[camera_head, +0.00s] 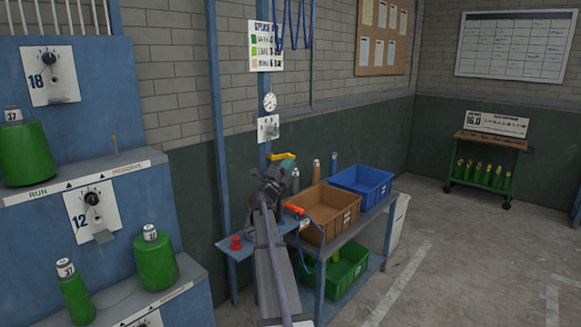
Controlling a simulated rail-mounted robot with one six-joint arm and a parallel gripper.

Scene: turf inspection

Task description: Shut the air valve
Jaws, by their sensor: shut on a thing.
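The air valve's yellow lever (284,157) shows beyond the blue side table, low on the blue post. It lies nearly level in the picture, with a teal part (289,165) just below it. My gripper (274,173) is at the end of my arm, which reaches up from the bottom of the picture. It is right at the valve, shut on the lever. My gripper's own dark body hides the fingertips and the lower part of the valve, so the exact contact is not clear.
A round gauge (270,102) and a dial plate (268,128) are above the valve. Brown (325,212) and blue (361,186) bins stand on a bench to the right, with an orange-tipped tool (294,209) in front. A red button (236,243) is on the side table's left.

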